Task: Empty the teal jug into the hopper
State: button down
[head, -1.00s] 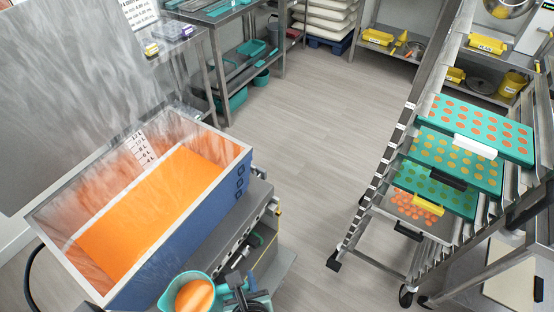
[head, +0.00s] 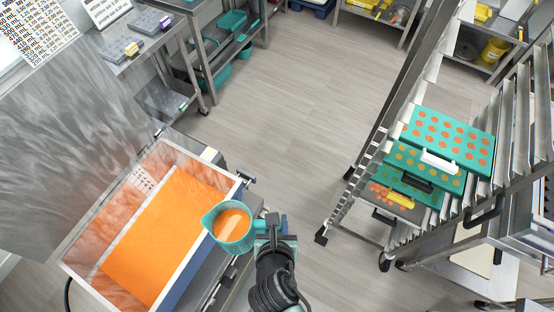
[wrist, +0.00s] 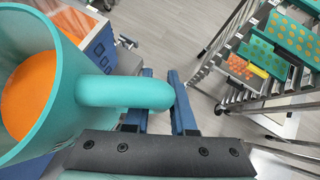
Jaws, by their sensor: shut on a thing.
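The teal jug (head: 236,246) holds orange liquid and is upright or nearly so, with its spout toward the left. It is beside the right wall of the hopper (head: 201,233), with its spout close to the rim. Orange liquid fills the lower part of the hopper. My gripper (head: 270,238) is shut on the jug's handle. In the wrist view the jug (wrist: 66,85) is at the left, its handle reaching between the blue fingers of my gripper (wrist: 160,98). Part of the hopper (wrist: 98,37) shows behind the jug.
A tray rack (head: 402,120) with teal moulds (head: 447,138) stands at the right. A steel table (head: 150,50) stands behind the hopper at the upper left. The raised grey lid (head: 70,125) is left of the hopper. Open floor (head: 290,100) lies between hopper and rack.

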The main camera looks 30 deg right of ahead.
aim_at(249, 211)
jog(key=shift+n+g+h, duration=0.4)
jog(key=shift+n+h, duration=0.2)
jog(key=shift+h, duration=0.3)
jog(key=r, duration=0.1)
jog(key=a+r, duration=0.1)
jog(key=w+r, duration=0.1)
jog(key=shift+a+r, duration=0.35)
jog(key=shift+w+a+r+n+g+h, duration=0.15)
jog(key=shift+a+r+h, duration=0.25)
jog(key=shift+r, duration=0.15)
jog(key=shift+w+a+r+n+g+h, duration=0.1)
jog(key=shift+a+r+n+g+h, duration=0.05)
jog(key=shift+a+r+h, duration=0.3)
jog(key=shift+d, duration=0.1)
jog(key=shift+w+a+r+n+h, duration=0.25)
jog(key=shift+a+r+h, duration=0.05)
jog(key=shift+a+r, duration=0.2)
jog(key=shift+w+a+r+n+h, duration=0.25)
jog(key=shift+a+r, duration=0.2)
jog(key=shift+w+a+r+n+g+h, duration=0.15)
jog(key=shift+w+a+r+h, duration=0.2)
jog(key=shift+a, duration=0.2)
jog(key=shift+w+a+r+n+g+h, duration=0.15)
jog(key=shift+w+a+r+h, duration=0.1)
jog(key=shift+a+r, duration=0.25)
jog(key=shift+a, duration=0.1)
